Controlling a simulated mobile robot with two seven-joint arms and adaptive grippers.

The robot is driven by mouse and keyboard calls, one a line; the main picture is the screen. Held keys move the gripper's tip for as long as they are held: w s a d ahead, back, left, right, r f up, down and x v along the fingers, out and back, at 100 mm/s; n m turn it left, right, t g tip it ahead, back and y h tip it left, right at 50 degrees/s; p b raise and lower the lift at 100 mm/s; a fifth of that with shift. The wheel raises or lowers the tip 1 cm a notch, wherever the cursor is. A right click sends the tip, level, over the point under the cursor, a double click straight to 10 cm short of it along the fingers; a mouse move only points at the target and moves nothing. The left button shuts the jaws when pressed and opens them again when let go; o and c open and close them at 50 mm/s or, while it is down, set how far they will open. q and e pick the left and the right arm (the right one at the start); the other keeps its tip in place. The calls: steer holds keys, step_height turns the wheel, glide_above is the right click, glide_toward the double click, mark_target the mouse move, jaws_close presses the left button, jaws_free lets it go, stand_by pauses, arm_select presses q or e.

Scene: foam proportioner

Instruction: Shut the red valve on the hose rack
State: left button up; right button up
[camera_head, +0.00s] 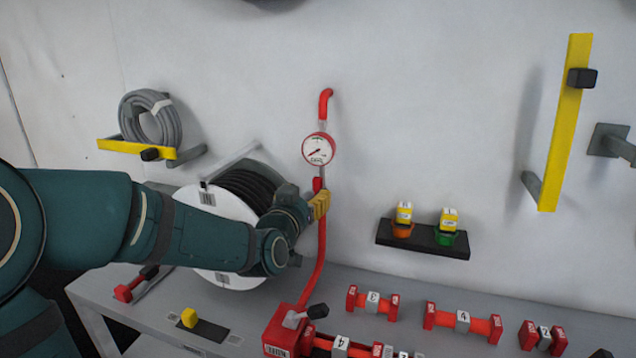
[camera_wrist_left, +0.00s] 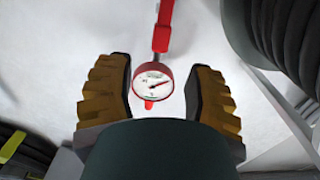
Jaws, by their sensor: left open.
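A red pipe (camera_head: 321,250) runs up the white wall beside a hose reel (camera_head: 231,205) with black hose. A round white gauge (camera_head: 318,149) with a red rim sits on the pipe. A small red part (camera_head: 317,184), perhaps the valve, shows just below the gauge; its handle position is unclear. My left gripper (camera_head: 320,204), with yellow fingers, is at the pipe just below that part. In the left wrist view my left gripper (camera_wrist_left: 160,96) is open, with the gauge (camera_wrist_left: 151,84) framed between its fingers. Contact cannot be told. My right gripper is not in view.
A coiled grey hose (camera_head: 150,117) hangs on a yellow bracket (camera_head: 127,147) at the left. A dark shelf (camera_head: 422,240) with two yellow-topped items is on the right wall. Red fittings (camera_head: 463,321) and a red box (camera_head: 285,333) with a lever stand on the grey bench (camera_head: 350,285).

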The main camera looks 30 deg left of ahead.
mark_target(316, 182)
arm_select(q)
steer(key=x, duration=0.7)
steer(key=shift+w, duration=0.35)
steer(key=shift+s, duration=0.1)
jaws_close()
